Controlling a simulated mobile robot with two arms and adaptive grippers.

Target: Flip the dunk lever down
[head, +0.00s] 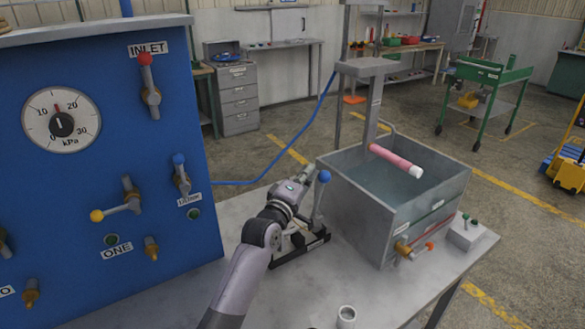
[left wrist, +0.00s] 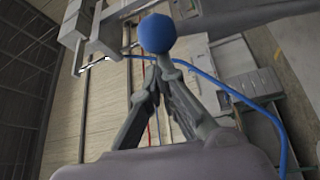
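The lever with the blue ball knob (head: 323,177) stands nearly upright on a black base (head: 300,248) on the table, left of the water tank (head: 395,190). I take it to be the dunk lever. My left gripper (head: 306,173) is just left of the knob. In the left wrist view the fingertips (left wrist: 159,62) come together and the blue knob (left wrist: 157,33) shows right past them. The gripper looks shut with nothing between the fingers. Whether it touches the lever I cannot tell. A pink hose piece (head: 392,160) with a white end hangs above the water. My right gripper is not in view.
A blue panel (head: 80,160) with a gauge and valve handles stands at the left. A small grey box (head: 465,235) with green buttons and a small cup (head: 346,316) are on the table (head: 345,270). A blue hose (head: 285,150) runs behind the arm.

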